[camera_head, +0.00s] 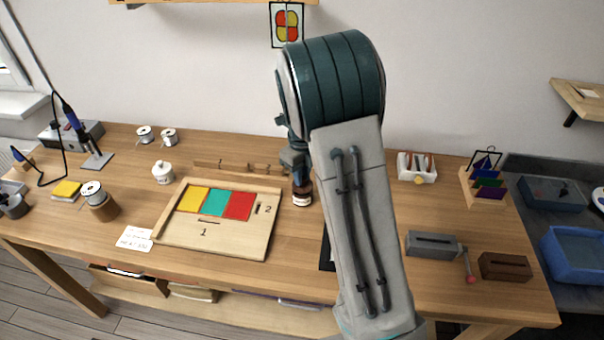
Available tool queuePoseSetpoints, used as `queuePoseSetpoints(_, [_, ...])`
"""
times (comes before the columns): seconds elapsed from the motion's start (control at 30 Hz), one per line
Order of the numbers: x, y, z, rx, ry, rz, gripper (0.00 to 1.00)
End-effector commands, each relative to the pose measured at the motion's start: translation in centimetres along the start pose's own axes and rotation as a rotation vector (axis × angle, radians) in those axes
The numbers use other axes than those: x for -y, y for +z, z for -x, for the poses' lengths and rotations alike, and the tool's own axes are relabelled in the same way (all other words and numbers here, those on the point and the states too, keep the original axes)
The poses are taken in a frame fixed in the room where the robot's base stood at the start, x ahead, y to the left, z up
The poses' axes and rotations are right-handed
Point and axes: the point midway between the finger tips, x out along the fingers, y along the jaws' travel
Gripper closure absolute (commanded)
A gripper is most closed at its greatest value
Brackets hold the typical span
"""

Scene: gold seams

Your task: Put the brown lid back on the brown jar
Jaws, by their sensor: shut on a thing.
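A wooden board (215,238) with yellow, teal and red panels lies left of the jar. A small white lidded pot (163,172) stands behind its left corner. A grey slotted block (432,244) and a white holder (417,167) stand to the right. My forearm hides the table's middle.

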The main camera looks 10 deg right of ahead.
Motion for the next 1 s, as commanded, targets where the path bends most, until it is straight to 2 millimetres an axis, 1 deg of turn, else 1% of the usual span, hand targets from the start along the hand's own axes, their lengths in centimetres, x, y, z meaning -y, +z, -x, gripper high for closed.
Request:
queuePoseSetpoints(0.53, [0.0,0.0,-1.2,-0.001,0.0,-0.001,1.0])
queuePoseSetpoints(1.0, [0.0,0.0,-1.1,0.0,0.0,0.0,1.0])
